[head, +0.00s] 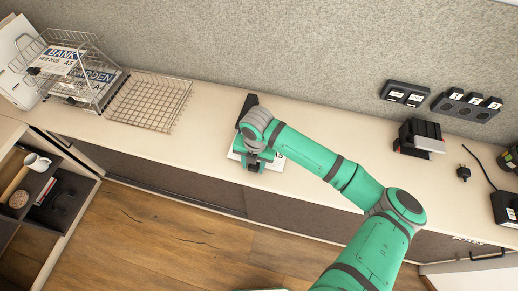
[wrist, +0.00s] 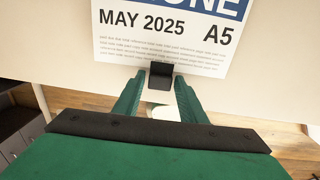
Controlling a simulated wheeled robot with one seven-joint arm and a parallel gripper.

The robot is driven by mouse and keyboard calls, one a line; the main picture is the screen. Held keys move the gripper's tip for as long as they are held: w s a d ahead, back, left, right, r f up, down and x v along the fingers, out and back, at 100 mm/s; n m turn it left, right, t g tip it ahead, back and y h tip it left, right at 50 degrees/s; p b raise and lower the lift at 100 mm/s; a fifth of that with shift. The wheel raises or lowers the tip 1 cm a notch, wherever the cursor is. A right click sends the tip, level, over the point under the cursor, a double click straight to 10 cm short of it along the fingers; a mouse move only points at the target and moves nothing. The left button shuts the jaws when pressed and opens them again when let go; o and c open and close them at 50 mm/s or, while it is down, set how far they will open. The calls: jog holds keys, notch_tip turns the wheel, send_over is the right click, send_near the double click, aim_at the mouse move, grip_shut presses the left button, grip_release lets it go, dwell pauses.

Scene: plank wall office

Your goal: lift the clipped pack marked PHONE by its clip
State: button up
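The PHONE pack (wrist: 165,45) is a white sheet-topped pack with a blue band, "MAY 2025" and "A5". In the wrist view its band is cut off, with only "ONE" showing. In the head view the pack (head: 276,164) lies on the counter, mostly hidden under my gripper (head: 256,163). Its black clip (wrist: 160,71) sits at the pack's near edge. My gripper, also in the wrist view (wrist: 160,78), is open. Its green fingertips stand to the left and right of the clip, with narrow gaps visible beside it. I cannot tell their exact height against it.
Wire trays (head: 150,101) stand at left, the stacked one (head: 75,58) holding BANK and GARDEN packs. A black-and-red device (head: 418,138), a plug (head: 464,173) and wall sockets (head: 466,106) are at right. The counter's front edge runs close below the pack.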

jog(key=shift+f, duration=0.25)
grip_shut()
jog(key=shift+r, duration=0.35)
